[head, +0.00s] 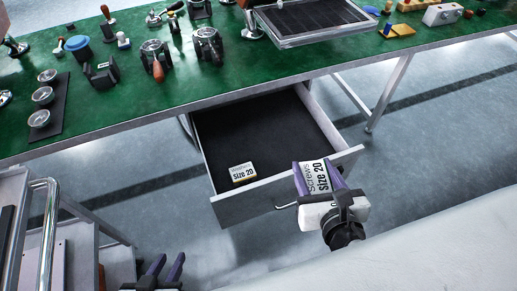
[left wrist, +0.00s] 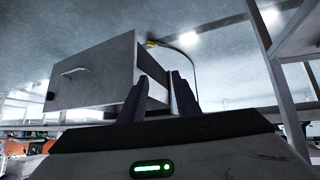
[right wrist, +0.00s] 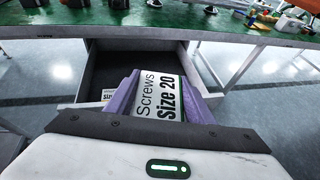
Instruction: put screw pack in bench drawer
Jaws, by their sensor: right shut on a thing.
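My right gripper (head: 322,182) is shut on a white screw pack (head: 315,177) labelled "Screws Size 20", held just in front of the drawer's front right side. The pack also shows between the purple fingers in the right wrist view (right wrist: 160,95). The bench drawer (head: 283,187) is pulled open below the green bench. Its dark floor is mostly bare. A second small pack (head: 242,173) marked "Size 20" lies inside, near the front left. My left gripper (head: 163,272) is open and empty, low in front of the drawer; its fingers also show in the left wrist view (left wrist: 164,95).
The green bench top (head: 120,103) above the drawer holds portafilters, tampers, cups on a dark mat (head: 69,110) and a framed tray (head: 310,20). A metal cart (head: 60,225) stands at the left. The floor right of the drawer is clear.

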